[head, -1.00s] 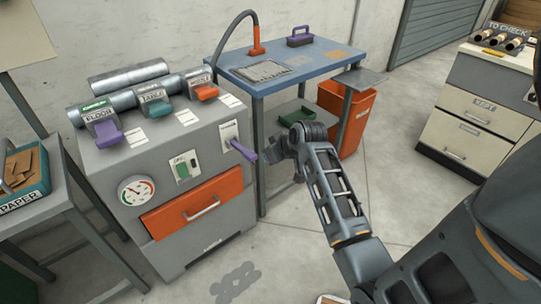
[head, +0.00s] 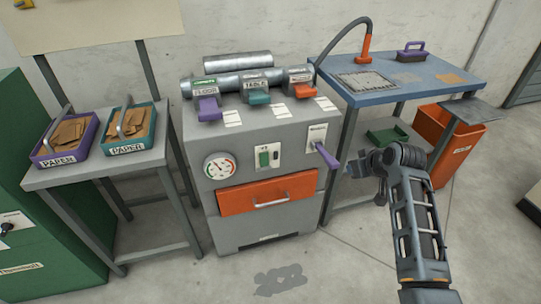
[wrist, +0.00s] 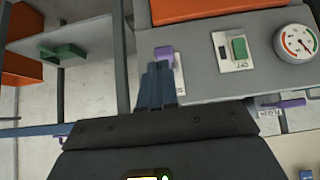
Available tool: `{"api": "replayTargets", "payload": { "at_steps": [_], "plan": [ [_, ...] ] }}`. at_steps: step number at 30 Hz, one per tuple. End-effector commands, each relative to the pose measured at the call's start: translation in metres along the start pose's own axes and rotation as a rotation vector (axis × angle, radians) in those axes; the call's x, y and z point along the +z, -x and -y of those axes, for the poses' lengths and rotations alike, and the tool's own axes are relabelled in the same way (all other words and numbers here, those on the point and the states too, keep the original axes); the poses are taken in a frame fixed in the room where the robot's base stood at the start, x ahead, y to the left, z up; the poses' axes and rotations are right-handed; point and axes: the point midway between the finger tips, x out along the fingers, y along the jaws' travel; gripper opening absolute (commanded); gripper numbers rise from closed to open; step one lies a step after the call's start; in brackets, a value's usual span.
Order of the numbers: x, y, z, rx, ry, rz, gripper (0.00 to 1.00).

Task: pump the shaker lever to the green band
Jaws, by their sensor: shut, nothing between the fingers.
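The purple shaker lever (head: 327,157) sticks out from a white plate at the right of the grey machine's front and slopes down. Its purple end also shows in the wrist view (wrist: 163,53). The round gauge (head: 219,167) with red and green bands is at the left of the front; it also shows in the wrist view (wrist: 295,41). I cannot tell the needle's exact reading. My gripper (head: 353,169) is just right of the lever's end. In the wrist view my shut, empty fingers (wrist: 158,78) point at the lever; whether they touch it is unclear.
Purple, teal and orange levers (head: 258,97) line the machine's top. An orange drawer (head: 267,192) and a green switch (head: 264,158) are on its front. A blue table (head: 415,88) stands behind right, a paper table (head: 100,172) at left. The floor in front is clear.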

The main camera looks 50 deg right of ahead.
Motion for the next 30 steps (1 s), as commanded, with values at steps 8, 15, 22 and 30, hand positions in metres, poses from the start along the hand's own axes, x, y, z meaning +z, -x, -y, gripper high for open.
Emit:
{"api": "replayTargets", "payload": {
  "at_steps": [8, 15, 22, 30],
  "plan": [
    [-0.025, -0.006, 0.013, -0.038, -0.012, 0.05, 0.0],
    [-0.085, -0.007, 0.028, -0.084, -0.015, 0.224, 0.0],
    [-0.126, 0.009, 0.015, -0.046, -0.003, 0.399, 0.0],
    [-0.14, 0.02, 0.002, -0.001, -0.001, 0.49, 0.0]
  ]
}}
